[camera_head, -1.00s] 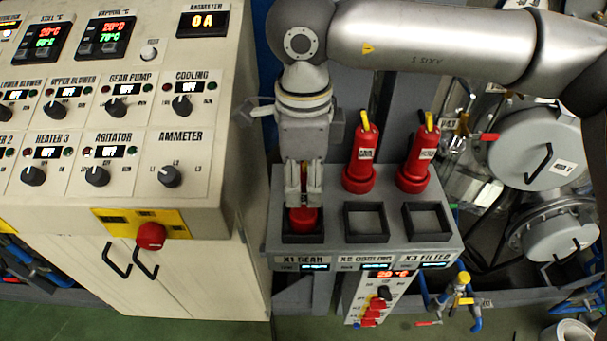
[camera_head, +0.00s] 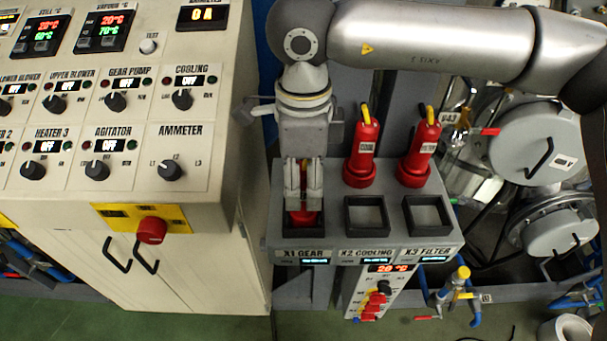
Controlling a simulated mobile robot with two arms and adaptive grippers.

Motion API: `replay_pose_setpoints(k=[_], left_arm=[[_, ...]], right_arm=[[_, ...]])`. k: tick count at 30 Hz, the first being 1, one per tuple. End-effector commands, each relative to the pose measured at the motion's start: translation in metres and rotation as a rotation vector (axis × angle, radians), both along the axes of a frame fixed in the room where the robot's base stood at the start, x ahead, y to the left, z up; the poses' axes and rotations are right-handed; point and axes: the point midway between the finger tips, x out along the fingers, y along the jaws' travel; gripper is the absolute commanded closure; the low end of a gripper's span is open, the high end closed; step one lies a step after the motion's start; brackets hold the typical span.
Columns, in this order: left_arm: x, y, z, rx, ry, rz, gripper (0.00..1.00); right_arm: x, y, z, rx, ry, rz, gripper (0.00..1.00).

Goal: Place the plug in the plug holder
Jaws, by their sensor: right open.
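A red plug (camera_head: 303,217) stands in the left square holder (camera_head: 303,233) above the X1 GEAR label, its base down inside the frame. My right gripper (camera_head: 303,205) points down over this plug, its fingers open around the plug's upper part and hiding much of it. Two more red plugs, the cooling plug (camera_head: 363,150) and the filter plug (camera_head: 419,152), stand upright at the back of the grey stand. The middle holder (camera_head: 366,216) and right holder (camera_head: 427,216) are empty. My left gripper is not in view.
Grey vessels (camera_head: 535,145) and pipes are at the right.

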Motion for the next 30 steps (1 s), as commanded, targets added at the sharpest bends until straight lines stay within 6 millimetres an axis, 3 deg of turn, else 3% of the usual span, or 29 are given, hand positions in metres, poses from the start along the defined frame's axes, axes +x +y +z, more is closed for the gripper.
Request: replay_pose_setpoints(k=[2, 5, 18, 24, 30], left_arm=[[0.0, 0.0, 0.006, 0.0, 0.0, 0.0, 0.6], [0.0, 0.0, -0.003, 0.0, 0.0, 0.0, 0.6], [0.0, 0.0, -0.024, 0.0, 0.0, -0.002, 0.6], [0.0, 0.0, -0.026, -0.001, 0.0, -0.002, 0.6], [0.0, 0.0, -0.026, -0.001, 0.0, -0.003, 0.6]], right_arm=[[0.0, 0.0, 0.005, 0.0, 0.0, 0.0, 0.44], [0.001, 0.001, 0.015, 0.002, -0.004, -0.002, 0.44], [0.0, 0.001, 0.106, 0.001, -0.002, 0.0, 0.44], [0.0, 0.0, 0.121, 0.0, 0.0, 0.001, 0.44], [0.0, 0.0, 0.123, -0.001, 0.001, 0.001, 0.44]])
